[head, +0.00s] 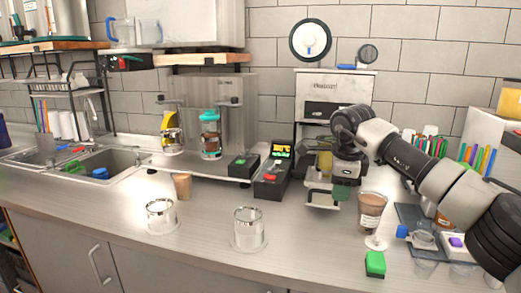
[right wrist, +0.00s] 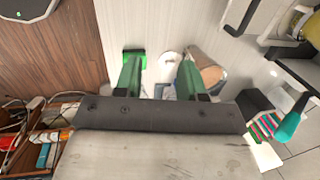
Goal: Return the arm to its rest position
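My right arm comes in from the right in the head view, with its gripper (head: 342,194) pointing down over the counter, in front of the sealing machine (head: 335,88). In the right wrist view the two green fingers (right wrist: 160,80) stand apart with no held object visible between them. A clear cup with brown contents (head: 370,212) stands on the counter just right of the gripper. The cup also shows in the right wrist view (right wrist: 210,72), partly behind the right finger. My left gripper is not in view.
Two clear glasses (head: 161,217) (head: 249,231) stand on the counter to the left, near a small brown cup (head: 182,186). A green-topped block (head: 375,264) lies near the front edge.

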